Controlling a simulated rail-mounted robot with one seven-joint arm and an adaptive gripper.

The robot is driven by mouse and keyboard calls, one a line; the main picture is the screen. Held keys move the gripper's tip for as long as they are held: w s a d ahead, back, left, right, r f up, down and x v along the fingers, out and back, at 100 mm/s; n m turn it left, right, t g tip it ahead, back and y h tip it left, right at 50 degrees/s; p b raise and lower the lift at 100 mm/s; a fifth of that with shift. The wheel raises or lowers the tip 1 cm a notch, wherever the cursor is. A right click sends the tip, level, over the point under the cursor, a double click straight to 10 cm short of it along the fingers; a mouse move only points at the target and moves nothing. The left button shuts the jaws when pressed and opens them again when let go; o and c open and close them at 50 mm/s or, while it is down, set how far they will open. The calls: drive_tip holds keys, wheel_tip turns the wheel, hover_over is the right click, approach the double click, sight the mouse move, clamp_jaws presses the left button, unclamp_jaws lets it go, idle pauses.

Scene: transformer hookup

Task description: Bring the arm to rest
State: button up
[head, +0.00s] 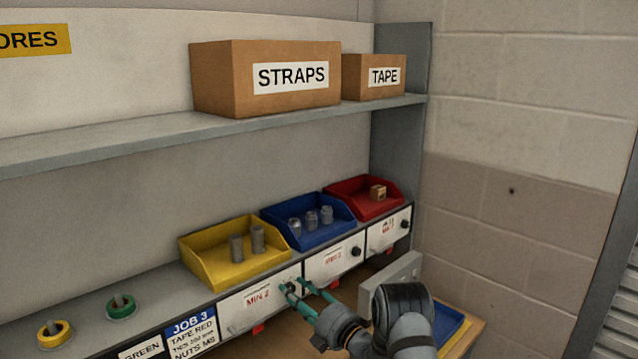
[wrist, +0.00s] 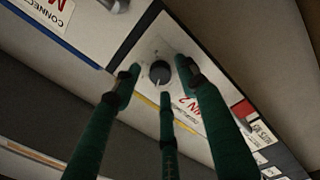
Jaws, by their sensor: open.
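My gripper (head: 296,290) is in front of the white drawer front (head: 245,311) marked "MIN 2", near its right end. In the wrist view its green fingers (wrist: 160,88) are spread open around a black round knob (wrist: 159,72) on that panel, with nothing visibly held. I cannot tell whether the fingertips touch the knob or panel. The knob is hidden behind my gripper in the head view. My arm reaches in from the lower right.
Yellow (head: 205,270), blue (head: 330,235) and red (head: 385,207) bins stand on the ledge above the drawers. Boxes marked "STRAPS" (head: 215,80) and "TAPE" (head: 360,90) sit on the upper shelf. Green (head: 121,306) and yellow (head: 54,334) tape rolls lie left. A grey block wall (head: 520,130) stands right.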

drive_tip(key=n+b, duration=0.1)
drive_tip(key=n, duration=0.1)
drive_tip(key=n+b, duration=0.3)
drive_tip(key=n, duration=0.2)
drive_tip(key=shift+d+f+g, duration=0.3)
drive_tip(key=n+b, duration=0.2)
drive_tip(key=n, duration=0.2)
drive_tip(key=n+b, duration=0.2)
drive_tip(key=n, duration=0.2)
drive_tip(key=shift+r+n+g+y, duration=0.2)
drive_tip(key=shift+n+g+y, duration=0.1)
drive_tip(key=shift+n+g, duration=0.1)
drive_tip(key=n, duration=0.4)
drive_tip(key=shift+r, duration=0.15)
drive_tip(key=shift+a, duration=0.1)
drive_tip(key=shift+b, duration=0.3)
